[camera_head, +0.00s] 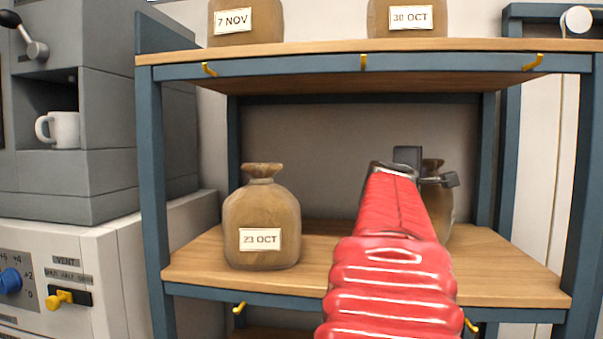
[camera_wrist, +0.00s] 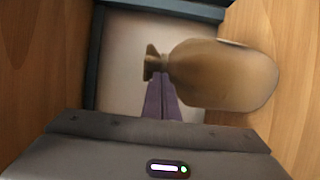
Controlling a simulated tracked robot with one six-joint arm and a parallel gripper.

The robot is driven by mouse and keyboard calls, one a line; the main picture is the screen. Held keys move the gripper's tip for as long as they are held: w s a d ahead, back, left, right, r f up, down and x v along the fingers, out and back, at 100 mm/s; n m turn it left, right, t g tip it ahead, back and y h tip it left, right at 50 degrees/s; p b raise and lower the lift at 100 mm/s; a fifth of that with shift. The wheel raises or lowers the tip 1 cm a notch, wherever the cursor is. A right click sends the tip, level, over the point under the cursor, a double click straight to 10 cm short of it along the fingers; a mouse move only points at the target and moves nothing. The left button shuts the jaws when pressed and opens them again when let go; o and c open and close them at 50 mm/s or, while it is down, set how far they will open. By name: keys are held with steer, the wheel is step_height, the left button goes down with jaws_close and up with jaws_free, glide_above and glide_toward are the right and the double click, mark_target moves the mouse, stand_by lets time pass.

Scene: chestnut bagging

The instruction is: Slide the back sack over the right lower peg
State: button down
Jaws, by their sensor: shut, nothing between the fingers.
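The back sack (camera_head: 437,215) is a brown sack with a tied neck, upright on the right of the lower shelf. My red arm hides much of it in the head view. In the wrist view the sack (camera_wrist: 225,76) lies sideways in the picture, its neck (camera_wrist: 155,63) toward the left. My gripper (camera_wrist: 160,82) is shut and empty, its purple fingers close by the neck; I cannot tell whether they touch. The right lower peg (camera_head: 471,325) is a yellow hook on the shelf's front edge, partly hidden by my arm.
A sack marked 23 OCT (camera_head: 262,222) stands on the left of the lower shelf (camera_head: 320,290). The left lower peg (camera_head: 239,308) is empty. Sacks marked 7 NOV (camera_head: 246,22) and 30 OCT (camera_head: 408,18) stand above. Blue posts flank the shelf.

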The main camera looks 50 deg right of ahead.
steer(key=a, duration=0.6)
steer(key=shift+s+a, duration=0.25)
stand_by(0.3)
